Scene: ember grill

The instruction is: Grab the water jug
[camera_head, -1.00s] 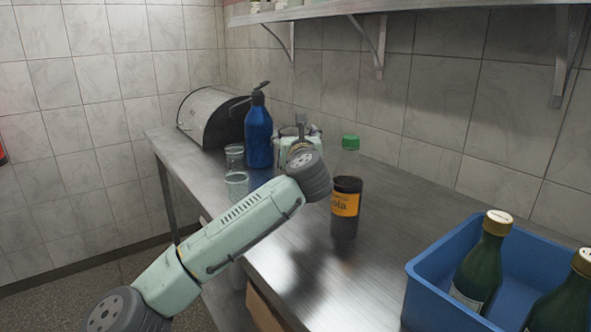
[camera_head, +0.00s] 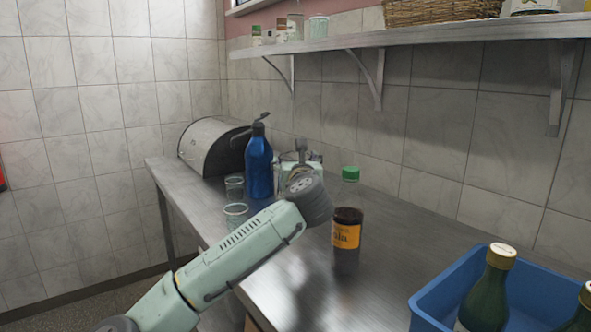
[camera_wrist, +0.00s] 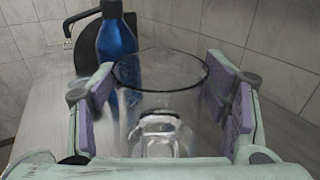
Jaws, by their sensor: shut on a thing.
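The water jug (camera_wrist: 160,98) is a clear glass vessel with a wide round rim, upright between my gripper's (camera_wrist: 158,108) purple-padded fingers in the wrist view. The fingers are shut on its two sides. In the head view, my gripper (camera_head: 298,168) and the jug are largely hidden behind my wrist, near the back wall. I cannot tell whether the jug's base touches the counter.
A blue bottle (camera_head: 258,166) and two glasses (camera_head: 235,187) stand left of my gripper. A cola bottle (camera_head: 346,232) stands close on the right. A blue crate (camera_head: 432,300) holds green bottles. A shelf (camera_head: 420,42) overhangs the steel counter (camera_head: 290,285).

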